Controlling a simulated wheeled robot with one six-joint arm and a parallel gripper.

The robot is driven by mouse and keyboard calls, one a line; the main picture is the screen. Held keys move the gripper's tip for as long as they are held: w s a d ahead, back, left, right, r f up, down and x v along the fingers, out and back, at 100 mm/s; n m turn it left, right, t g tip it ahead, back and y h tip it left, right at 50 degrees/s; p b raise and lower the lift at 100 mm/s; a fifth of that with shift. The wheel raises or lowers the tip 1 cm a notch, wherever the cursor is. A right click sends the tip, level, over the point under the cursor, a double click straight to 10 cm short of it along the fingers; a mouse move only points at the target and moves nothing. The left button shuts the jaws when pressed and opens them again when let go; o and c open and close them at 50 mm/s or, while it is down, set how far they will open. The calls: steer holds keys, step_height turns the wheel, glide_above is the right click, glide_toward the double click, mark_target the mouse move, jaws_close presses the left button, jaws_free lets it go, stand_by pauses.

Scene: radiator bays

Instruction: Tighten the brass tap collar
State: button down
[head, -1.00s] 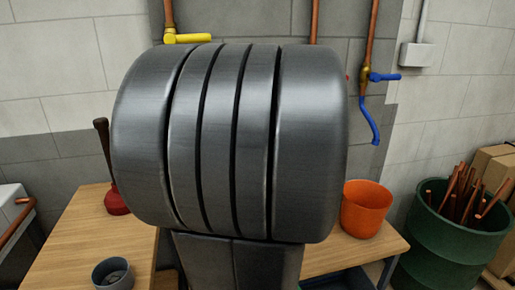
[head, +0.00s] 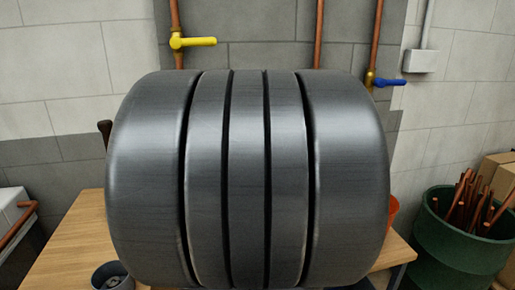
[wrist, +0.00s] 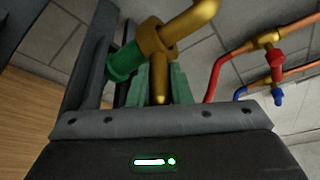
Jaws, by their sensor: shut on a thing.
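The brass tap collar (wrist: 158,42) shows at the top centre of the wrist view, around a brass tap body whose bent spout (wrist: 195,20) runs to the upper right. A green sleeve (wrist: 124,62) sits to its left. My gripper (wrist: 161,85) has its pale green pads on both sides of a brass prong that points down from the collar, and is shut on it. The exact contact is partly hidden. In the head view my own grey arm covers the middle, hiding gripper and collar.
Pipes with a yellow-handled valve (head: 193,42) and a blue-handled valve (head: 390,82) run up the wall. A wooden bench (head: 70,240) lies below, with a grey cup (head: 112,276). A green bin (head: 455,240) of copper pipes stands right. A red-handled valve (wrist: 276,62) shows in the wrist view.

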stand_by(0.5)
steer(key=c, duration=1.3)
jaws_free()
steer(key=shift+s+r, duration=0.1)
